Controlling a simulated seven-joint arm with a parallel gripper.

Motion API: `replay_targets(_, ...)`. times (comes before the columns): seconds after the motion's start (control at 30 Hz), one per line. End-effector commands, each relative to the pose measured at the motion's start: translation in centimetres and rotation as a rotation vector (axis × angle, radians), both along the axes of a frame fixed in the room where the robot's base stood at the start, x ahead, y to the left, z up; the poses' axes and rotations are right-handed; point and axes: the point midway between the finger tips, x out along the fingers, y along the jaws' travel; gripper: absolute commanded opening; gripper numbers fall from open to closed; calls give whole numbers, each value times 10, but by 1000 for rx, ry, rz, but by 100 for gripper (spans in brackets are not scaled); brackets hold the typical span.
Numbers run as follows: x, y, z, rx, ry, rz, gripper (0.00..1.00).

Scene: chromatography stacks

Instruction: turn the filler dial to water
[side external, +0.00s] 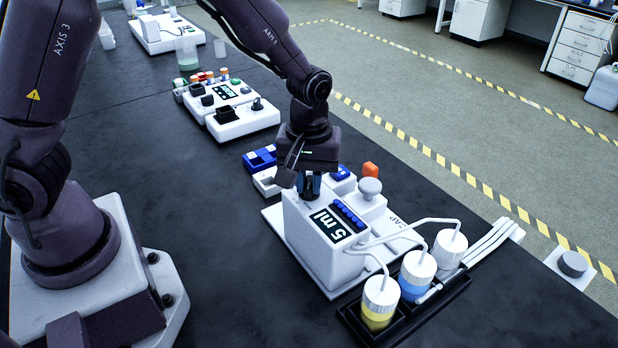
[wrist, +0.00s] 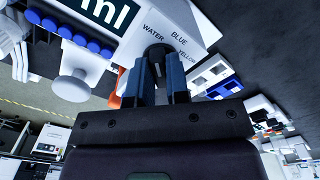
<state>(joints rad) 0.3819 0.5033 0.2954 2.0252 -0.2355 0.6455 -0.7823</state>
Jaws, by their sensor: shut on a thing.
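The filler (side external: 304,240) is a white box with a "5 ml" display and a row of blue buttons, standing on the bench. Its dark dial (wrist: 156,50) shows in the wrist view between the tips of my fingers, beside the printed words WATER, BLUE and YELLOW. My gripper (side external: 309,186) points down onto the filler's top, and its blue fingers (wrist: 159,72) are shut on the dial. The fingers hide much of the dial, and I cannot tell which word it points to.
Three capped bottles, yellow (side external: 379,303), blue (side external: 416,276) and a pale one (side external: 450,248), stand in a black tray with tubes to the filler. A white knob (side external: 370,188) and an orange block (side external: 370,170) are close behind. Another white device (side external: 240,122) stands farther back.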

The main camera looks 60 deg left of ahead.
Motion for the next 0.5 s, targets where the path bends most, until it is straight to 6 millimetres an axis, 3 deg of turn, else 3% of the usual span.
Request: replay_targets(0.5,1,0,1,-1,-2,41,0)
